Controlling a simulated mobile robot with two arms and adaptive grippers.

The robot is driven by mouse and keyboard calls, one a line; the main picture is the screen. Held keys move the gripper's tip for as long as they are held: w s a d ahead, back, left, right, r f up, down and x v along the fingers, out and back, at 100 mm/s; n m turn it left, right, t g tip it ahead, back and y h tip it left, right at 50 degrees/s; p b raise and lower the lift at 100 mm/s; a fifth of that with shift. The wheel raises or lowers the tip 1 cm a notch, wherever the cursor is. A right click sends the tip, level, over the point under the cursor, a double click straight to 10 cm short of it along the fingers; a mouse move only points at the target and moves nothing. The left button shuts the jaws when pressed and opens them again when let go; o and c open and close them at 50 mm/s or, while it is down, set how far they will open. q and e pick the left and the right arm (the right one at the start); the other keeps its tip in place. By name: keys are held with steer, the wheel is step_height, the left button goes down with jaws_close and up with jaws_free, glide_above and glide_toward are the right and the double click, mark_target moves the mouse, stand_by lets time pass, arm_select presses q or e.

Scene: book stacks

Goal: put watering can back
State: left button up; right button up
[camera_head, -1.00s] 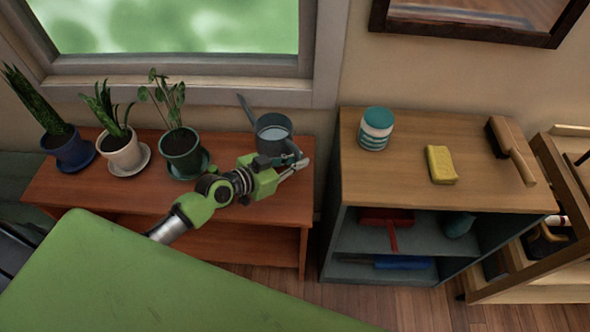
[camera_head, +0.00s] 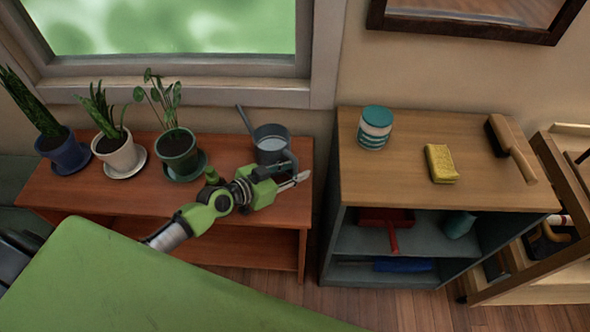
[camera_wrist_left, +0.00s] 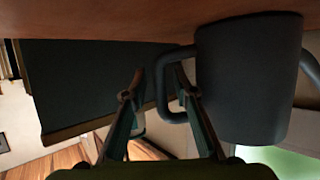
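The dark grey watering can (camera_head: 271,150) is upright over the right end of the red-brown bench (camera_head: 95,196), its long spout pointing up to the back left. Its base is at or very near the bench top; I cannot tell if it touches. My left gripper (camera_head: 302,177) is at the can's handle on the front right side. In the left wrist view, my left gripper (camera_wrist_left: 159,74) has its fingers on both sides of the handle, one through the loop, with the can (camera_wrist_left: 248,80) on the right. My right gripper is out of view.
Three potted plants (camera_head: 176,145) stand on the bench left of the can. A shelf unit (camera_head: 410,190) to the right holds a striped jar (camera_head: 375,128), a yellow sponge (camera_head: 441,164) and a brush (camera_head: 511,147). The window wall is behind the bench.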

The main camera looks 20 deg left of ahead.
arm_select(q)
steer(key=shift+r, duration=0.25)
steer(key=v, duration=1.2)
steer(key=shift+f, duration=0.1)
